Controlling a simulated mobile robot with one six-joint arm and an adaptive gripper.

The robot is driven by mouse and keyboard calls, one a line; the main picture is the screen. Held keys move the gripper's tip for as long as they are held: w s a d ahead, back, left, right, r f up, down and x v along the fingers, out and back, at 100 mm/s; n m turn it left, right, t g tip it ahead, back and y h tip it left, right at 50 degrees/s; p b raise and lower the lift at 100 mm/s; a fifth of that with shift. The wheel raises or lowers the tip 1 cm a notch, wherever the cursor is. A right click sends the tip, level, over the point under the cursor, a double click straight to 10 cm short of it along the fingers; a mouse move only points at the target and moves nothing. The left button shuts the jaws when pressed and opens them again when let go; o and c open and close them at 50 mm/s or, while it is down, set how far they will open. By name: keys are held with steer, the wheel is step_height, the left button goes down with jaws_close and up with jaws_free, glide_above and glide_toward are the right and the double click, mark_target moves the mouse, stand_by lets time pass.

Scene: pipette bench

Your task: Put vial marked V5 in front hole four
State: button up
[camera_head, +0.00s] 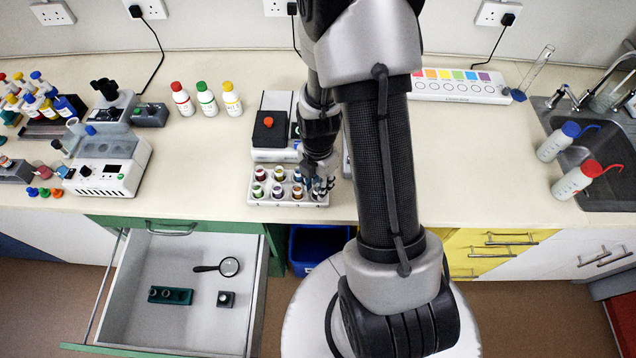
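A white vial rack (288,202) stands on the bench near its front edge, holding several small vials with coloured tops in two rows. A front-row vial (258,190) is at the left end, and others (277,191) stand beside it. The vial markings are too small to read, so I cannot tell which is V5. My gripper (322,187) points down at the right end of the rack, close to or over its holes. Its fingers are small and partly dark here, and I cannot tell whether they hold a vial. My arm hides the bench right of the rack.
A black-topped device (270,130) stands just behind the rack. Three capped bottles (206,100) stand at the back. An open drawer (180,318) below holds a magnifying glass (228,267). A sink (600,165) with wash bottles is at right.

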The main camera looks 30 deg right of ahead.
steer(key=a+r+m+t+p, duration=0.1)
steer(key=a+r+m, duration=0.15)
steer(key=r, duration=0.75)
steer(key=a+r+m+p, duration=0.1)
steer(key=r+m, duration=0.2)
steer(key=r, duration=0.7)
steer(key=s+a+r+m+t, duration=0.1)
steer(key=s+a+r+m, duration=0.2)
steer(key=s+r+m, duration=0.3)
steer(key=s+a+r+m+t, duration=0.2)
steer(key=s+a+r+m, duration=0.2)
steer(key=s+r+m, duration=0.3)
steer(key=m, duration=0.3)
steer(key=shift+s+t, duration=0.3)
steer(key=shift+a+f, duration=0.1)
